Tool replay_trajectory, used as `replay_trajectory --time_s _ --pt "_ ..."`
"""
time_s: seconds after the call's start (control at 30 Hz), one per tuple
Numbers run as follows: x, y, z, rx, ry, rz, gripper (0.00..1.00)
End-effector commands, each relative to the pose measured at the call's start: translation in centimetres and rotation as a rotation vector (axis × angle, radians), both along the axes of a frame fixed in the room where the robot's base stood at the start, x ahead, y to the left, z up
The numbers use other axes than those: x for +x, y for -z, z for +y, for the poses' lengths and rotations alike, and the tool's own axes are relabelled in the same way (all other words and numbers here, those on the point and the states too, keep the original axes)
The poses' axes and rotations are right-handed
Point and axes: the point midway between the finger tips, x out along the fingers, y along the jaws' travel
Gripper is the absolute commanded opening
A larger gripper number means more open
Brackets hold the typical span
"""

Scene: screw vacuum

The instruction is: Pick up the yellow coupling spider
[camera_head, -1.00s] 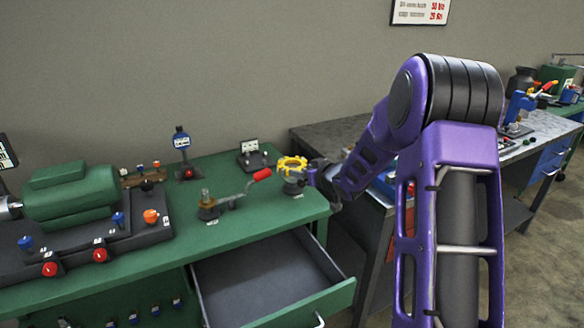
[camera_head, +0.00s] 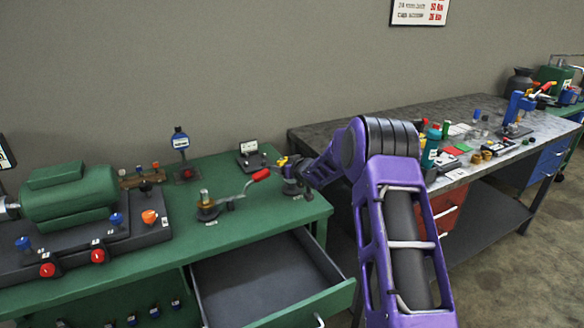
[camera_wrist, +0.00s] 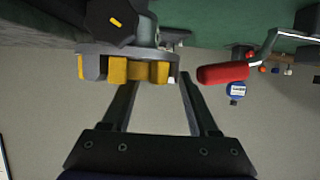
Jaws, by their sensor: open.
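The yellow coupling spider (camera_wrist: 140,70) sits on a dark holder near the right end of the green bench. In the head view only a small part of the spider (camera_head: 282,161) shows, as my gripper hides the rest. In the wrist view my gripper (camera_wrist: 158,80) is open, with its fingertips close to the spider. The spider overlaps the left finger and reaches toward the right one. I cannot tell whether either finger touches it.
A red-handled crank (camera_wrist: 222,73) lies close beside my right finger in the wrist view; its handle (camera_head: 261,175) also shows in the head view. A drawer (camera_head: 270,275) stands open below the green bench (camera_head: 235,240). A grey workbench (camera_head: 330,135) stands behind to the right.

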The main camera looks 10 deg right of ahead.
Motion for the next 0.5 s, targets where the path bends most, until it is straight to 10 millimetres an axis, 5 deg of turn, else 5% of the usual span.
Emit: replay_trajectory --time_s 0.33,0.5 --pt "0.74 0.32 0.21 0.001 0.001 0.000 0.60" --pt "0.73 0.31 0.20 0.001 0.001 0.000 0.33"
